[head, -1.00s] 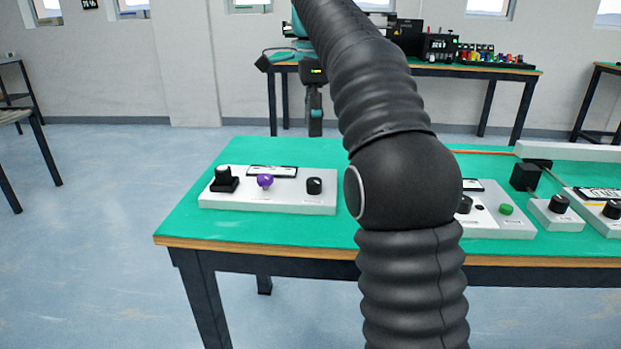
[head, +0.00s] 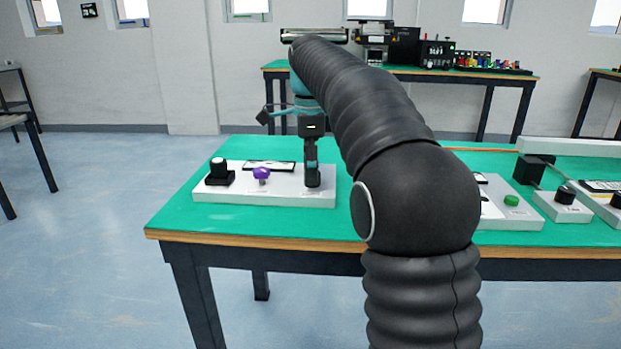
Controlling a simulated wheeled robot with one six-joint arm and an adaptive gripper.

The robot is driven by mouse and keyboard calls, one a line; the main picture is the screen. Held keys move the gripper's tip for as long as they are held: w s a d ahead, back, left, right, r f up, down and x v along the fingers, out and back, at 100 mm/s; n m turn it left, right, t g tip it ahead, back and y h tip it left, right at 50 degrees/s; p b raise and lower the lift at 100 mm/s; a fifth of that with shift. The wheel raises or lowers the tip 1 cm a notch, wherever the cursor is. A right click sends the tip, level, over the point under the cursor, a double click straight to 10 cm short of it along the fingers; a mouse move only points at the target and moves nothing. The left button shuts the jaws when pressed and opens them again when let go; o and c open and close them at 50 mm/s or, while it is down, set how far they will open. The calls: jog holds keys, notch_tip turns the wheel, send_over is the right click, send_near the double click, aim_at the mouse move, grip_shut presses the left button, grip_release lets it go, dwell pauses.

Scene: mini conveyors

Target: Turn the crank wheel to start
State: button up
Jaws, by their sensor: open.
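A white control panel (head: 240,196) lies on the green tabletop at the left. It carries a black switch with a white top (head: 219,172) at its left and a purple knob (head: 261,174) on a pale stem in its middle. My gripper (head: 312,180) points down over the right end of this panel and is open. It covers the spot where a small black knob stood, so I cannot tell whether the fingers surround or touch it. I cannot make out which part is the crank wheel.
A second panel with a green button (head: 511,200) is partly hidden behind my arm. Further right are a panel with a black knob (head: 565,194), a black box (head: 528,169) and a pale rail (head: 575,147). The front left tabletop is clear.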

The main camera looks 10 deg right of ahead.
jog(key=shift+f, duration=0.5)
jog(key=c, duration=1.2)
jog(key=shift+o, duration=0.2)
